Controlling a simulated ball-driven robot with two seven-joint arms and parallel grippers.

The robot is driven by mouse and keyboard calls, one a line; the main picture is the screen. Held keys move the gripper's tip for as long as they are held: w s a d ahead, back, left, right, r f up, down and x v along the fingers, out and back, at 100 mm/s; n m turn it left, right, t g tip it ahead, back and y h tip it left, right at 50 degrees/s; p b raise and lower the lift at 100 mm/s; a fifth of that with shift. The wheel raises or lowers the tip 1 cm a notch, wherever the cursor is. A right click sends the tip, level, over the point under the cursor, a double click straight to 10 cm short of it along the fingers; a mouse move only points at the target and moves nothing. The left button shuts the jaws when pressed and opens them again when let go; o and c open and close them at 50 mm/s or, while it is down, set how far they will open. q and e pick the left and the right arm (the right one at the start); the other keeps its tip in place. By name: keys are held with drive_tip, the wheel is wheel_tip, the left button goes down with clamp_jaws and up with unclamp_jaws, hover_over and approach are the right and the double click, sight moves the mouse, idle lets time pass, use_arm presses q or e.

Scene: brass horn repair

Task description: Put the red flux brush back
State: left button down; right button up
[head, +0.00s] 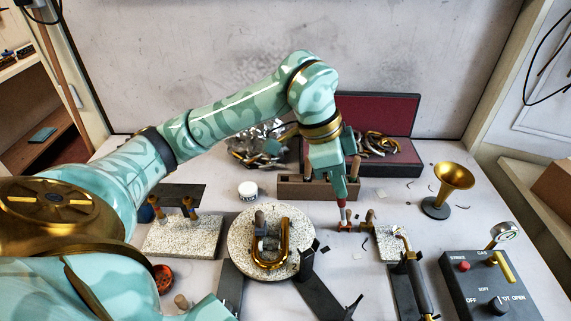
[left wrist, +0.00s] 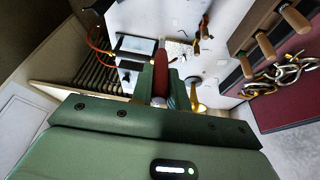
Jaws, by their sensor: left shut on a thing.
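The red flux brush (head: 341,204) is held in my left gripper (head: 343,193), in the middle right of the head view. In the left wrist view its red handle (left wrist: 160,72) stands up between the fingers of my left gripper (left wrist: 161,97). The gripper is shut on it. The lower end of the brush is close to the table; I cannot tell whether it touches. A wooden box (head: 290,190) lies just behind and left of the gripper; the wrist view shows several wooden handles (left wrist: 265,45) in it. My right gripper is not in view.
A speckled round plate (head: 243,262) with a brass U-shaped tube (head: 284,250) is left of the gripper. A small speckled block (head: 389,246) is right of it. A brass bell (head: 452,181) and a control box (head: 480,287) stand further right. A dark red-lined case (head: 385,110) is behind.

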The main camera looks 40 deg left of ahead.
use_arm(q)
drive_tip(key=w+a+f+n+y+b, duration=0.1)
drive_tip(key=w+a+f+n+b, duration=0.1)
drive_tip(key=w+a, duration=0.55)
drive_tip(key=w+a+f+n+y+b, duration=0.1)
drive_tip(key=w+a+f+n+b, duration=0.2)
drive_tip(key=a, duration=0.8)
drive_tip(key=a+f+m+b, duration=0.1)
drive_tip(key=a+f, duration=0.3)
drive_tip(key=f, duration=0.8)
drive_tip(key=shift+w+a+m+g+y+b, duration=0.25)
drive_tip(key=shift+w+m+g+y+b, duration=0.05)
drive_tip(key=shift+m+g+y+b, duration=0.1)
drive_tip(key=shift+f, duration=0.15)
drive_tip(key=c, duration=1.4)
unclamp_jaws()
drive_tip(key=shift+o, duration=0.2)
wheel_tip(320, 180, up, 12)
drive_tip(key=s+p, duration=0.1)
drive_tip(key=p, duration=0.2)
drive_tip(key=shift+s+a, duration=0.2)
drive_tip(key=shift+a, duration=0.25)
